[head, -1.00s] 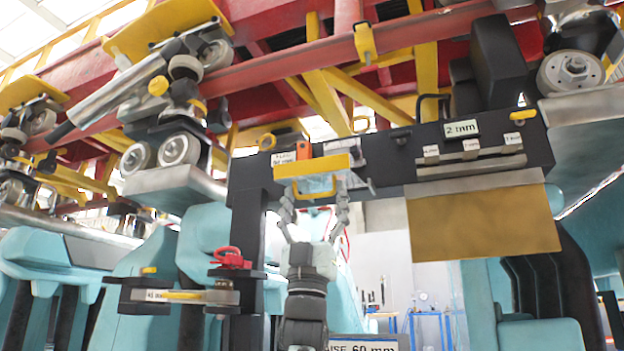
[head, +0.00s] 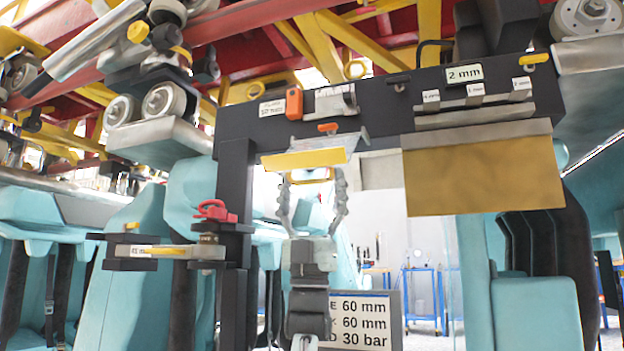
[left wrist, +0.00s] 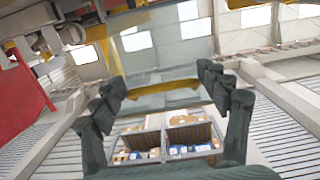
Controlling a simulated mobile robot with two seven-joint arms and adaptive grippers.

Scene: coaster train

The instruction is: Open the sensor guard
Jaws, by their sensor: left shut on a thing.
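The sensor guard (head: 300,160) is a flap with a yellow edge, below the black beam, sloping outward from it. A yellow handle (head: 312,176) hangs at its edge. My left gripper (head: 313,192) reaches up from below and is shut on the handle, with a finger at each side. In the left wrist view, the handle (left wrist: 163,85) lies between the fingers of my gripper (left wrist: 165,95), in front of the guard's clear pane (left wrist: 160,45). A grey sensor-like block (head: 335,100) and an orange tab (head: 327,127) show uncovered above the flap. My right gripper is not in view.
The black beam (head: 390,120) runs above, with a "2 mm" label and a brass-coloured plate (head: 480,178) to the right. A bracket with a red clip (head: 213,210) sticks out at left. A sign (head: 362,320) stands behind my arm.

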